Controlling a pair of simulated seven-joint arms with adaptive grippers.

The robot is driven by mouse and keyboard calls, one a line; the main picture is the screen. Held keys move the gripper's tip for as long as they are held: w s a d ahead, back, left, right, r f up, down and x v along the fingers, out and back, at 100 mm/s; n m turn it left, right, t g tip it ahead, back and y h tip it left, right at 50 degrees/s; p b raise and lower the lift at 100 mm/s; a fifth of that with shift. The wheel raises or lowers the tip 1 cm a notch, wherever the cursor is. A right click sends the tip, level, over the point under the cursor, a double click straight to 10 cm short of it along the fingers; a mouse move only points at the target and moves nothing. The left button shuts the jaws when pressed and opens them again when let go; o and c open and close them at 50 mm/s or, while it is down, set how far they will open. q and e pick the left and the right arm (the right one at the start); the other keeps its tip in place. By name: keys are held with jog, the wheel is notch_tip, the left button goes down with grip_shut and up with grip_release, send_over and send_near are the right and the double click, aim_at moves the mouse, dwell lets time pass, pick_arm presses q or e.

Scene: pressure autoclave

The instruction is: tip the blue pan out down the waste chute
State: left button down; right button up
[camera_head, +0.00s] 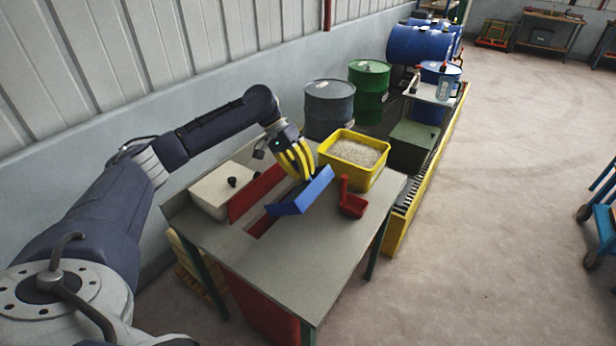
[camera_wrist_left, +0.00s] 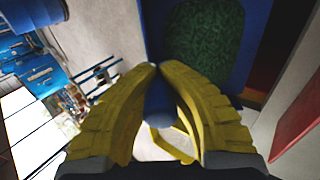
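The blue pan (camera_head: 302,192) is tilted above the table, beside the chute's dark red slot (camera_head: 262,226) and upright red panel (camera_head: 255,192). My left gripper (camera_head: 305,177) comes down on it from behind with yellow fingers. In the left wrist view the fingers (camera_wrist_left: 157,72) close around a blue part of the pan, seemingly its handle (camera_wrist_left: 158,108). Dark green grainy stuff (camera_wrist_left: 205,45) shows inside the pan in that view. In the head view the pan's inside is hidden, and I cannot tell whether anything is falling. My right gripper is not in view.
A yellow tub (camera_head: 352,160) of pale granules and a red scoop (camera_head: 350,205) stand right of the pan. A cream box (camera_head: 212,192) with a black knob is at the table's left. The table's front (camera_head: 315,275) is bare. Grey (camera_head: 328,108) and green (camera_head: 369,90) drums stand behind.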

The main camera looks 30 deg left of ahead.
pick_arm(q)
jog(key=a+h, duration=0.2)
jog(key=a, duration=0.2)
jog(key=shift+w+r+h, duration=0.15)
jog(key=shift+r+h, duration=0.1)
jog(key=shift+h, duration=0.15)
dwell(0.5)
